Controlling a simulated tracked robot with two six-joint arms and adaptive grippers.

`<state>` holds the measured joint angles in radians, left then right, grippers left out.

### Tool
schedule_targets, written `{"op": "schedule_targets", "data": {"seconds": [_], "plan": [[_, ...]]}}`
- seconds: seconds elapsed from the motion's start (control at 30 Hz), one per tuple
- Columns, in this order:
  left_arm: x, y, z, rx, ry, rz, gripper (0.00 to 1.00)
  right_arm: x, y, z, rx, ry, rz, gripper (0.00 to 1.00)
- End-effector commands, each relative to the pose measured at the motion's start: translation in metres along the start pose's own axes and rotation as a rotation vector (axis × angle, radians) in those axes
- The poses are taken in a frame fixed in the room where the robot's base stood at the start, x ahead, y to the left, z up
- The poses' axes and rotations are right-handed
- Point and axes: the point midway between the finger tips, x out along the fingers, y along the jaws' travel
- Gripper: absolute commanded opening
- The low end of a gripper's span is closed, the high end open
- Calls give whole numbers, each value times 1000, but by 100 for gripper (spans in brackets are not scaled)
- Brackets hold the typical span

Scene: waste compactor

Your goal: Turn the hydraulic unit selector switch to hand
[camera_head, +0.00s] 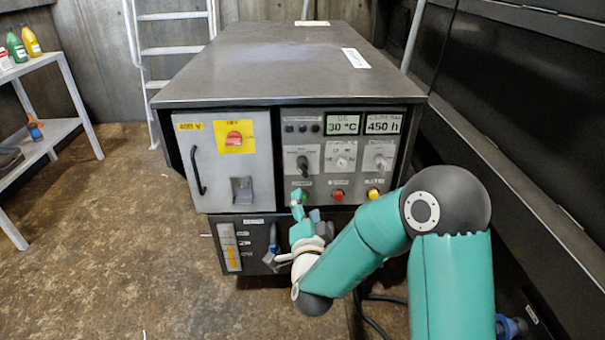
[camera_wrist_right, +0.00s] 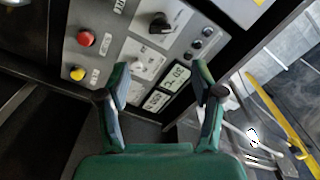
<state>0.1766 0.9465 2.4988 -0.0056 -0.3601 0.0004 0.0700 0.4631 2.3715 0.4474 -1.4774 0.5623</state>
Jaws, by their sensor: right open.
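The control panel (camera_head: 325,178) on the front of the grey metal unit carries several rotary selectors. A black knob (camera_head: 303,166) is on the left, a pale selector (camera_head: 341,160) in the middle and a grey selector (camera_head: 380,163) on the right. Their labels are too small to read, so I cannot tell which is the hydraulic unit's. My right gripper (camera_head: 287,222) is in front of the panel's lower left, below the knob. In the right wrist view it (camera_wrist_right: 160,78) is open and empty, with the black knob (camera_wrist_right: 160,23) beyond its fingers. My left gripper is not in view.
Green (camera_head: 299,195), red (camera_head: 337,194) and yellow (camera_head: 373,193) buttons line the panel's lower row. A door with a red switch (camera_head: 234,138) is to the left. A shelf (camera_head: 45,140) stands at the far left. A dark wall closes off the right.

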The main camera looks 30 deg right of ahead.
Motion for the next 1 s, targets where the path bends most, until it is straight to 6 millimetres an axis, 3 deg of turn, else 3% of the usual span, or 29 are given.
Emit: {"op": "schedule_targets", "data": {"seconds": [0.4,0.6,0.8,1.0], "plan": [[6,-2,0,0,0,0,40,89,2,1,-2,0,0,67],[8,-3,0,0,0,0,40,124,2,1,-2,-2,0,67],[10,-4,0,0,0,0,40,141,1,2,-4,-4,0,67],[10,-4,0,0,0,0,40,146,1,2,-4,-5,0,67]]}}
